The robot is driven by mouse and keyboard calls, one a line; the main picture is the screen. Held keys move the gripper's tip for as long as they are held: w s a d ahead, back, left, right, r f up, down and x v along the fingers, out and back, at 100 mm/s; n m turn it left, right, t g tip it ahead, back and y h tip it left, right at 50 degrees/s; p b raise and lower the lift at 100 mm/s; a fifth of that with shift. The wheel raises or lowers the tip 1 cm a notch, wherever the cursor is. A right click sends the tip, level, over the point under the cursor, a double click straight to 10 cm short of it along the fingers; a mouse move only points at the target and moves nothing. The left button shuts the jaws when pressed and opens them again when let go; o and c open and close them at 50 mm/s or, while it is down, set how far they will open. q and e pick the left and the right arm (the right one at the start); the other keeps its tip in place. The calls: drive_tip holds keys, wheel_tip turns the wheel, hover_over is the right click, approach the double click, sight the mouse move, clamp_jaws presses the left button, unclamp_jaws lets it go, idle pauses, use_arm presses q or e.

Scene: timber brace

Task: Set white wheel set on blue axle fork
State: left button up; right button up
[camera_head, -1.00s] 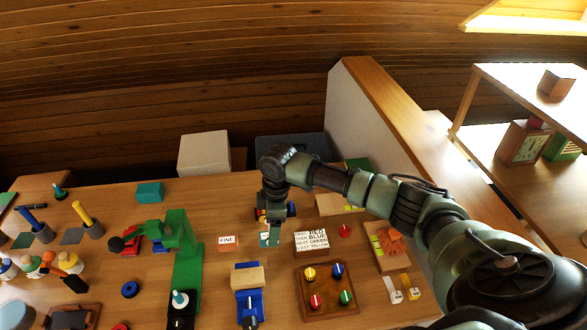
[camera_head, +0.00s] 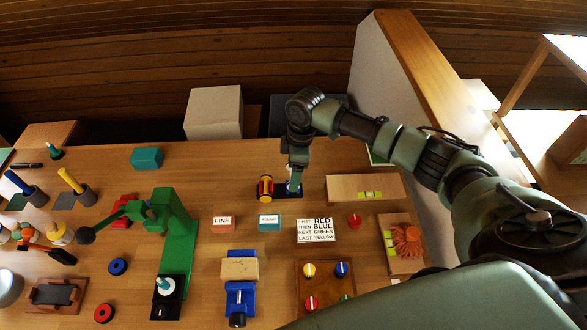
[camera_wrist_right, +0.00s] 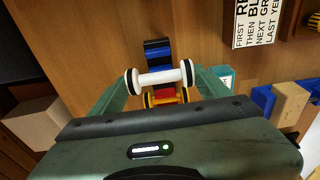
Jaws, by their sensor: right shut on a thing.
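The white wheel set (camera_wrist_right: 160,80), a white axle with dark-rimmed ends, is between the two fingers of my right gripper (camera_wrist_right: 162,88) in the right wrist view. My right gripper (camera_head: 295,180) is shut on it and points down at the right end of a small dark vehicle base in the head view. The blue axle fork (camera_wrist_right: 158,53) shows just beyond the wheel set, and partly behind the fingers in the head view (camera_head: 290,188). I cannot tell whether wheel set and fork touch. A red and yellow wheel set (camera_head: 265,188) sits on the base's left end. My left gripper is not in view.
A wooden block with green squares (camera_head: 350,189) lies right of the vehicle. Signs (camera_head: 315,230) stand in front. A green crane-like stand (camera_head: 178,240) is at left, a blue vise (camera_head: 240,290) in front, and a tall partition (camera_head: 385,85) behind right.

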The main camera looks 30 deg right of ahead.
wheel_tip(320, 180, down, 2)
drive_tip(key=shift+f+b, duration=0.2)
drive_tip(key=shift+b, duration=0.85)
drive_tip(key=shift+f+b, duration=0.6)
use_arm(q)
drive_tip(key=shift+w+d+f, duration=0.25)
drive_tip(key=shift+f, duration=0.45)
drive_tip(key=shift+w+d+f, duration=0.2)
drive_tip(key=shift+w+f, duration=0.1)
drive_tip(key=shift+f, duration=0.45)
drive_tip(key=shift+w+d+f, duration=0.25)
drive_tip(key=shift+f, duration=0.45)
use_arm(e)
drive_tip(key=shift+f, duration=0.9)
drive_tip(key=o, duration=1.4)
wheel_tip(320, 180, up, 8)
drive_tip(key=p, duration=0.8)
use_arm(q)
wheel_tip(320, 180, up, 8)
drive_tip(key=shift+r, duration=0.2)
